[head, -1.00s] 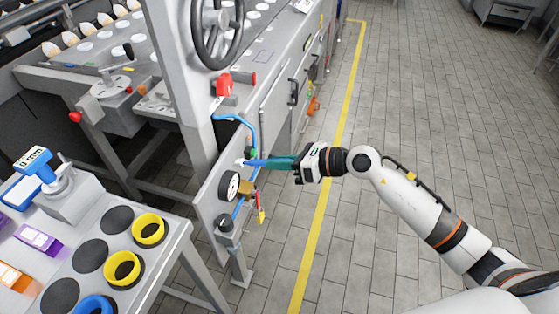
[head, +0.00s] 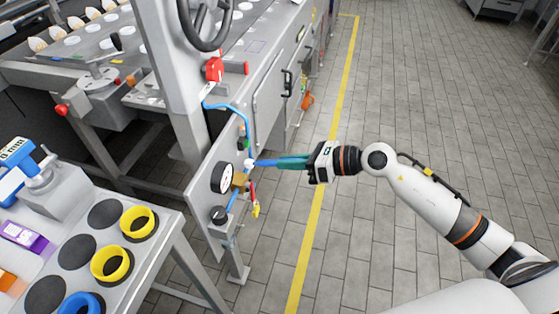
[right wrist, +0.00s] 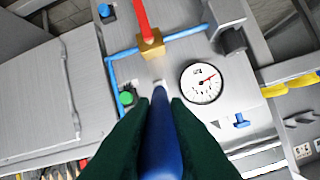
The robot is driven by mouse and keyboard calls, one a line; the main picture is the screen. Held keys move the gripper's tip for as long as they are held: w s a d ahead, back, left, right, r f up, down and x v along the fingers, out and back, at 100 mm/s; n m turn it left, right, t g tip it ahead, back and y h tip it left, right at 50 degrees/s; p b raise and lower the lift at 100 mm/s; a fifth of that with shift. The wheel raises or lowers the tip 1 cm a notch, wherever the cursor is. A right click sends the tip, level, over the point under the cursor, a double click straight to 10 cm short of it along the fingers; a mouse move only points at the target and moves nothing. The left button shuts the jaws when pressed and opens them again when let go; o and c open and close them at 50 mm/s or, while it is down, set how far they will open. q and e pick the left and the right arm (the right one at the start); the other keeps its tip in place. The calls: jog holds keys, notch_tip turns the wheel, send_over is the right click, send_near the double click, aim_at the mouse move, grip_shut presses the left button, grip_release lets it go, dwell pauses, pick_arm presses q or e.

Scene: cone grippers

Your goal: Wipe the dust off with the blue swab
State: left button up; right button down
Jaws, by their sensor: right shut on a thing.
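My right gripper (head: 280,162) is shut on the blue swab (head: 264,162), with its dark green fingers on either side of the handle. The swab also shows in the right wrist view (right wrist: 162,140), pointing at the grey panel (right wrist: 175,65). Its white tip (head: 249,163) is at the panel, close beside the brass valve block (head: 240,180); I cannot tell whether it touches. A faint tan smudge (right wrist: 157,69), perhaps dust, lies just below the brass block in the right wrist view. My left gripper is not in view.
The panel carries a round gauge (head: 222,178), a blue pipe (head: 235,107), a green button (right wrist: 127,98) and a red lever (right wrist: 143,20). A bench with yellow rings (head: 139,222) stands at the lower left.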

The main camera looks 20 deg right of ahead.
jog(key=shift+s+d+f, duration=0.15)
jog(key=shift+s+d, duration=0.15)
jog(key=shift+d, duration=0.15)
jog(key=shift+s+d+b, duration=0.3)
jog(key=shift+d, duration=0.1)
jog(key=s+d+b, duration=0.1)
jog(key=d, duration=0.1)
jog(key=shift+s+d+b, duration=0.35)
jog(key=shift+s+d, duration=0.05)
dwell(0.5)
